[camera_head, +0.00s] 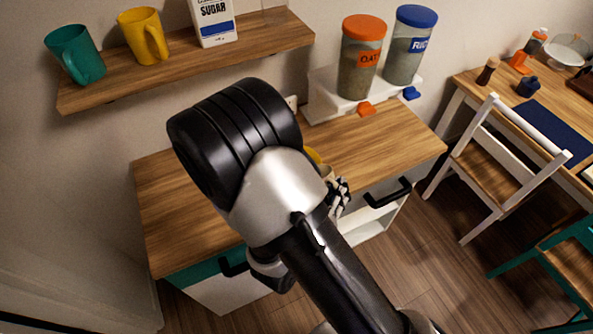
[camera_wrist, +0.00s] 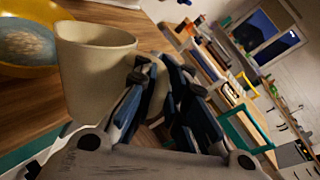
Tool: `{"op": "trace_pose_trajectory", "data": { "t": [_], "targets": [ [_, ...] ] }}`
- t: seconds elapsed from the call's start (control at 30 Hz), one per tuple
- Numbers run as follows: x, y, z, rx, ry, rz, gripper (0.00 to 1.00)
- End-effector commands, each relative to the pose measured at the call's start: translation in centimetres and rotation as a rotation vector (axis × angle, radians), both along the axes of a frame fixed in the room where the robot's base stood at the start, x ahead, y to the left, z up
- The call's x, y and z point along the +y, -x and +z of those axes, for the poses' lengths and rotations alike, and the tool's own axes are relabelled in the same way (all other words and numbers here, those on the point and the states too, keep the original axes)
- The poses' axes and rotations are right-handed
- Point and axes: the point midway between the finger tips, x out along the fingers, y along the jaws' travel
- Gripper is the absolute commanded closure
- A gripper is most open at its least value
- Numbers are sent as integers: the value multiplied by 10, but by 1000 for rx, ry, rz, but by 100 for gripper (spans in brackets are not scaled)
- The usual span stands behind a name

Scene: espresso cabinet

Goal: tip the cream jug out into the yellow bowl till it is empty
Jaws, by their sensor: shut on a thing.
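The cream jug (camera_wrist: 92,75) is a cream-coloured cup with its rim showing in the wrist view. My gripper (camera_wrist: 163,78) is shut on its right side, at what looks like the handle; the fingers partly hide the grip. The yellow bowl (camera_wrist: 62,10) is at the wrist view's upper left, beyond and left of the jug, with a blue-grey round surface inside it. In the head view my arm hides most of the bowl (camera_head: 313,155) and jug (camera_head: 327,172); my gripper (camera_head: 342,195) shows just right of them. I cannot tell the jug's exact tilt or what is inside.
The wooden counter (camera_head: 400,145) is mostly clear around my arm. An oat jar (camera_head: 361,62) and a blue-lidded jar (camera_head: 408,50) stand on a white riser at the back. A shelf (camera_head: 180,65) above holds a green mug, a yellow mug and a sugar carton.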

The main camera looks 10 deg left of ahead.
Motion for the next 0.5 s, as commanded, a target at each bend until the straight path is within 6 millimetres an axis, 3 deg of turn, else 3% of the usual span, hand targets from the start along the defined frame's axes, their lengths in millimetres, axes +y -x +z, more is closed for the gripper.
{"op": "trace_pose_trajectory", "data": {
  "t": [0.5],
  "targets": [
    [-17, 18, -45, -144, -133, 0, 100]
  ]
}}
